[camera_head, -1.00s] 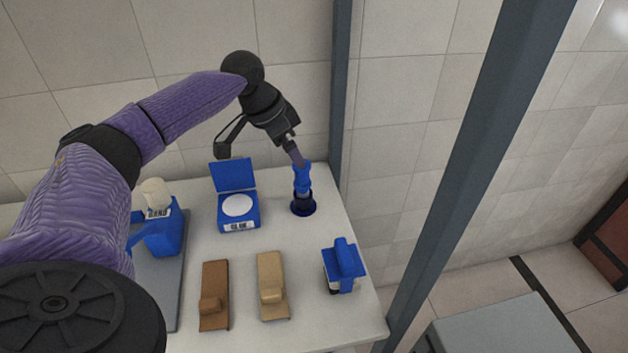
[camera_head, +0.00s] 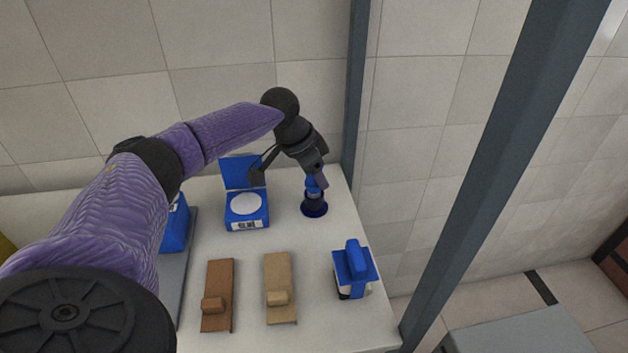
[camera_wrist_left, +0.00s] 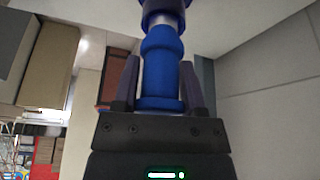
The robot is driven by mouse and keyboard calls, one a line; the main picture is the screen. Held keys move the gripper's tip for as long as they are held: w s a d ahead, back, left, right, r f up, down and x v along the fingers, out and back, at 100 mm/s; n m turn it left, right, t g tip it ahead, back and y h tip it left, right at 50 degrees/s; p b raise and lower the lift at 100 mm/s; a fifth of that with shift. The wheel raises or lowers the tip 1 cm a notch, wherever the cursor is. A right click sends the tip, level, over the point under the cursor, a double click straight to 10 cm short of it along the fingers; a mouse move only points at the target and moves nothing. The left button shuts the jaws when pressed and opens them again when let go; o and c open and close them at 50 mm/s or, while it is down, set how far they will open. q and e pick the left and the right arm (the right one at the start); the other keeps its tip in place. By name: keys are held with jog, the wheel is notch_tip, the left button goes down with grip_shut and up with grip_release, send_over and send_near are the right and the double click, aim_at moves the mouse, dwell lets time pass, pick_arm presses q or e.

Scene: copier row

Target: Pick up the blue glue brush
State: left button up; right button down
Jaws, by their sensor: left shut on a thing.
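The blue glue brush (camera_wrist_left: 160,70) stands upright between the fingers of my left gripper (camera_wrist_left: 158,85) in the left wrist view. In the head view the left gripper (camera_head: 317,178) is at the top of the brush (camera_head: 315,195), shut on it from above. The lower part of the brush is at a dark blue round holder (camera_head: 314,210) on the table near its back right corner. I cannot tell whether the brush is inside the holder or clear of it. My right gripper is not in view.
On the white table (camera_head: 330,325) are an open blue case with a white disc (camera_head: 246,204), a brown block (camera_head: 218,290), a tan block (camera_head: 280,285) and a blue-topped item (camera_head: 356,265). A dark post (camera_head: 500,170) stands right of the table. A tiled wall (camera_head: 210,60) is behind.

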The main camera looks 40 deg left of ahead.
pick_arm(q)
grip_shut()
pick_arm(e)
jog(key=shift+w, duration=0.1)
